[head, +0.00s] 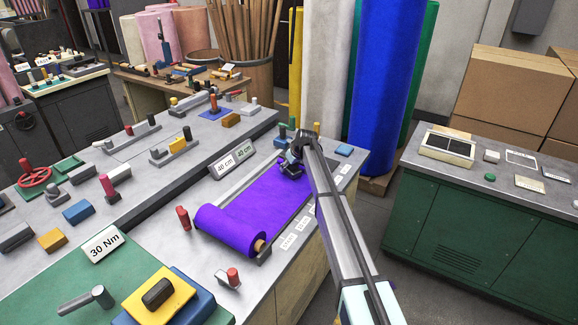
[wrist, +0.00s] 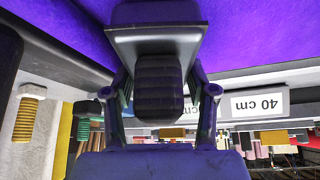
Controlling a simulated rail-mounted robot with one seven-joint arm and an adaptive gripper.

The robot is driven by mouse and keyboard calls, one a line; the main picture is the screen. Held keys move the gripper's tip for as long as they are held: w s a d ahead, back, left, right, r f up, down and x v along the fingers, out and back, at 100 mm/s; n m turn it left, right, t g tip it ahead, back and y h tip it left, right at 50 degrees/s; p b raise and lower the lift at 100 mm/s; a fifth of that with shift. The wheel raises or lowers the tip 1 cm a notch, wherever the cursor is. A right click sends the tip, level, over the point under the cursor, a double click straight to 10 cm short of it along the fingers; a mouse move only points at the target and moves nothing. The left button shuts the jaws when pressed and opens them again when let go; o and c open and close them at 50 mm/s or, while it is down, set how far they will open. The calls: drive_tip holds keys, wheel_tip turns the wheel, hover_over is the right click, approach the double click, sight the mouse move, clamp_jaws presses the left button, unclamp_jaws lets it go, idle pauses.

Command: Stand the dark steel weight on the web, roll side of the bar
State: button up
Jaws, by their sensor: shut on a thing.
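My gripper (head: 291,163) is at the far end of the purple web (head: 270,194). In the wrist view my gripper (wrist: 157,88) is shut on the ribbed grip of the dark steel weight (wrist: 153,42). The weight's broad block end is against the purple web (wrist: 255,35) in that picture; I cannot tell whether it touches. In the head view the weight is mostly hidden by my gripper and arm. The purple roll (head: 231,231) lies at the near end of the web. I cannot make out the bar clearly behind my gripper.
A red-handled peg (head: 183,218) stands left of the roll, and a small red-topped piece (head: 232,277) lies in front. A blue block (head: 343,150) sits right of my gripper. Tall felt rolls (head: 385,80) stand behind.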

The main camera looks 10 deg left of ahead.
drive_tip(key=shift+f+b, duration=0.3)
drive_tip(key=shift+f, duration=0.1)
idle(0.7)
drive_tip(key=o, duration=1.5)
drive_tip(key=v, duration=1.2)
